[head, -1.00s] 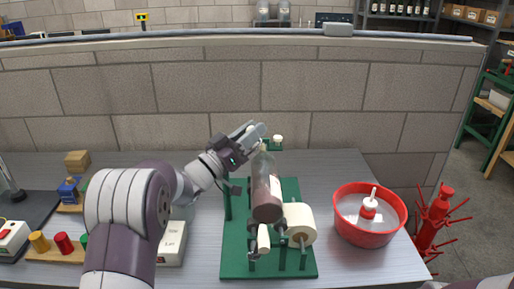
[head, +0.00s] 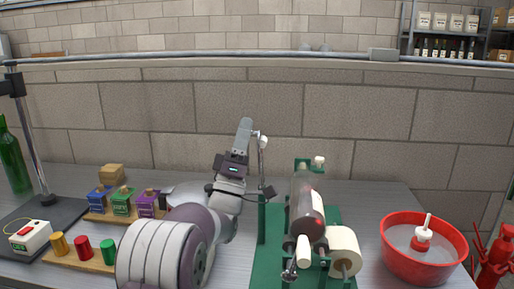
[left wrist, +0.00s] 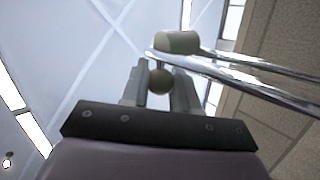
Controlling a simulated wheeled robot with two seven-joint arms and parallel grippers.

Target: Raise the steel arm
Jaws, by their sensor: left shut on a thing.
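The green labelling stand (head: 267,268) carries a dark bottle (head: 306,205) lying on rollers, neck away from me. The steel arm (head: 261,165) stands upright at the stand's left side, with a pale roller at its top. My left gripper (head: 250,138) points up beside that top end, left of the bottle. In the left wrist view, my left gripper (left wrist: 160,85) is shut on a dark round knob (left wrist: 160,81); the steel arm's bright rods (left wrist: 255,66) and pale roller (left wrist: 178,42) show just beyond. My right gripper is out of view.
A roll of labels (head: 344,250) sits at the stand's right front. A red bowl (head: 395,262) stands to the right. Coloured blocks on wooden strips (head: 90,259), a small white box (head: 30,236) and a green bottle (head: 12,160) are at the left. A block wall closes the back.

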